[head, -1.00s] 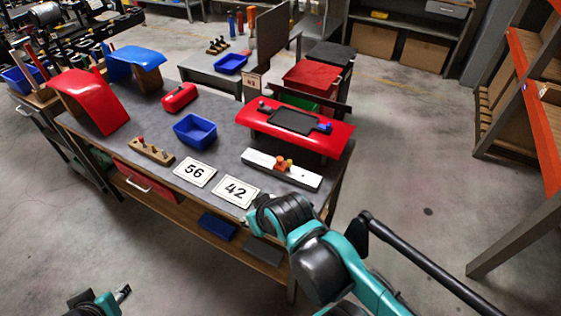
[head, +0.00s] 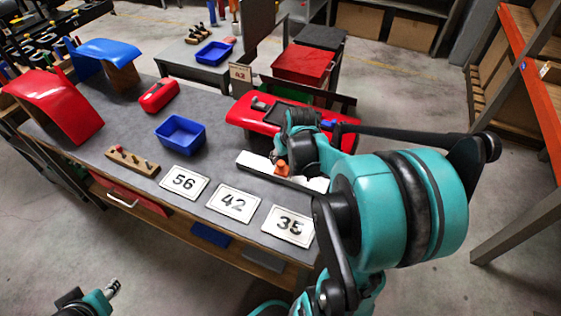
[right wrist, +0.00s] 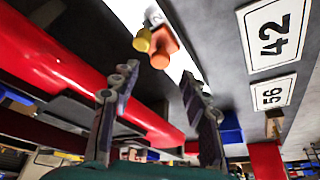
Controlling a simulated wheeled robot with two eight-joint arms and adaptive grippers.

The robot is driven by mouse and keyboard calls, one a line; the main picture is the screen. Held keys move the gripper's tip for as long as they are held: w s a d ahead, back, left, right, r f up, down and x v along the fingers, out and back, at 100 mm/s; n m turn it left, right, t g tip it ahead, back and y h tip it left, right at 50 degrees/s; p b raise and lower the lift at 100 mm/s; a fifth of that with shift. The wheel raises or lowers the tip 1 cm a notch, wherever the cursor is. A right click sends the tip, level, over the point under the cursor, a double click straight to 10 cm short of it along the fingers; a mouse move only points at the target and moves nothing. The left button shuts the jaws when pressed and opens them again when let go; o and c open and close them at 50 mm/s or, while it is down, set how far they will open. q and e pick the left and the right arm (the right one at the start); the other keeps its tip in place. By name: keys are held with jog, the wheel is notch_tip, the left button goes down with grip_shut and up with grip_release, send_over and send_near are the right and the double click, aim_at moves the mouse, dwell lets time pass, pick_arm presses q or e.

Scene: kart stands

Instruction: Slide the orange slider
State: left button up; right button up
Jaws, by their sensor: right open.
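The orange slider (head: 281,168) shows as a small knob on a white rail block (head: 254,162) near the table's right end. In the right wrist view the orange slider (right wrist: 163,47) stands beside a yellow knob (right wrist: 142,40) on the white rail (right wrist: 180,62). My right gripper (right wrist: 160,82) is open, its two fingers apart and pointing at the slider, with nothing between them. In the head view my right arm hides most of this gripper and part of the rail. My left gripper (head: 112,288) is low at the left, away from the table; its jaw state is unclear.
A red panel (head: 240,112) with a dark tray lies just behind the rail. Number cards 56 (head: 184,182), 42 (head: 233,204) and 35 (head: 289,226) lie in front. A blue bin (head: 180,134) and a wooden peg block (head: 132,161) stand to the left.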

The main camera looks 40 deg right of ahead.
aim_at(280, 162)
jog(key=b+x, duration=0.1)
jog(key=x, duration=0.4)
jog(key=shift+b, duration=0.4)
jog(key=shift+a, duration=0.1)
grip_shut()
